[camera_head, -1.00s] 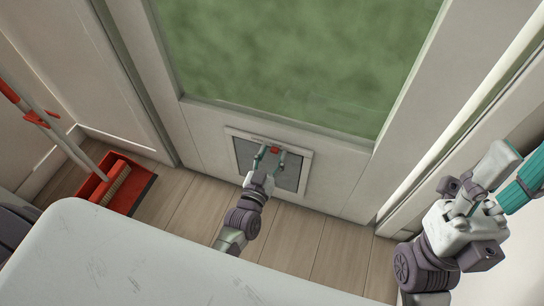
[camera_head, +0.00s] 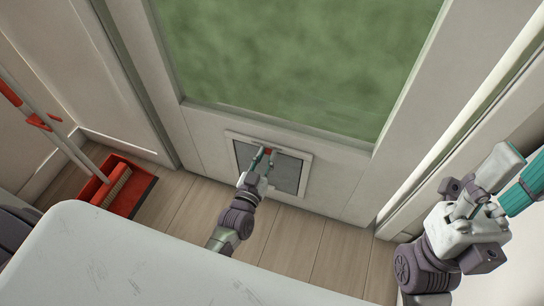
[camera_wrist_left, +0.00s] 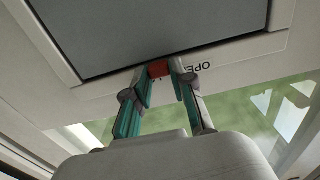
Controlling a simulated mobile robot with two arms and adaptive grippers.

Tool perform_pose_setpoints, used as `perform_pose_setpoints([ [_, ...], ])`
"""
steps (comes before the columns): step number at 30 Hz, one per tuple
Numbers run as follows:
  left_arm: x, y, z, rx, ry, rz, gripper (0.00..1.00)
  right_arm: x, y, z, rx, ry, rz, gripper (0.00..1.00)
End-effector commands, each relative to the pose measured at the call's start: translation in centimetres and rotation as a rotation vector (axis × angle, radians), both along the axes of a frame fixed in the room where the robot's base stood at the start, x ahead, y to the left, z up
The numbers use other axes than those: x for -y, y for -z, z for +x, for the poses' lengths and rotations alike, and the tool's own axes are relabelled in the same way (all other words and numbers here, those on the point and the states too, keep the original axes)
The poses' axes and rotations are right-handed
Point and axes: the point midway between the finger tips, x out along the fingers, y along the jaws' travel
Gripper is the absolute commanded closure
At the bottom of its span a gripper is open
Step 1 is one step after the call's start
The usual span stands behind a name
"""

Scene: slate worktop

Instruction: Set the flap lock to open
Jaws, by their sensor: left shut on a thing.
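The pet flap (camera_head: 288,172) is a grey panel in a pale frame, low in the door. Its lock is a small red slider (camera_wrist_left: 158,69) at the panel's edge. In the head view the red lock (camera_head: 271,151) is partly hidden by my fingers. My left gripper (camera_head: 264,155) is shut on the red lock; in the wrist view its teal fingers (camera_wrist_left: 160,78) stand on both sides of it. The letters "OPE" show on the frame to the right of the lock in the wrist view. My right gripper (camera_head: 515,175) is at the right edge, away from the flap, with its tips unclear.
A white tabletop (camera_head: 150,255) fills the lower foreground, before the door. A red dustpan (camera_head: 125,200) with a brush and a long handle leans at the left. The door's glass (camera_head: 290,60) shows green. The wood floor (camera_head: 320,250) by the door is bare.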

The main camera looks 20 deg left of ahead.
Motion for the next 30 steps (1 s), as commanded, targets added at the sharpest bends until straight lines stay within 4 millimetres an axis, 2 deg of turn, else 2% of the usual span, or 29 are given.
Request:
perform_pose_setpoints([
  [1,-1.3,-0.4,0.0,-0.002,0.0,0.009,1.0,0.0,-0.8,-0.1,-0.003,0.0,0.001,0.6],
  [3,-2.5,-0.3,0.1,-0.004,0.0,0.008,1.0,0.1,-0.8,-0.1,-0.017,0.0,0.003,0.6],
  [6,-3.8,-0.1,0.1,-0.003,0.0,0.005,1.0,0.0,-0.7,-0.1,-0.03,0.0,0.003,0.6],
  [16,-4.3,0.0,0.1,-0.001,-0.004,0.002,1.0,0.0,-0.4,0.1,-0.037,0.0,0.001,0.6],
  [17,-4.3,0.0,0.1,-0.001,-0.004,0.002,0.71,0.0,-0.4,0.1,-0.037,0.0,0.0,0.6],
  [21,-4.3,0.0,0.1,-0.001,-0.004,0.002,0.5,0.0,-0.5,0.1,-0.032,-0.001,-0.001,0.6],
  [30,-4.1,0.0,0.0,-0.002,-0.002,0.002,0.5,0.0,-0.8,-0.1,-0.021,0.0,-0.001,0.6],
])
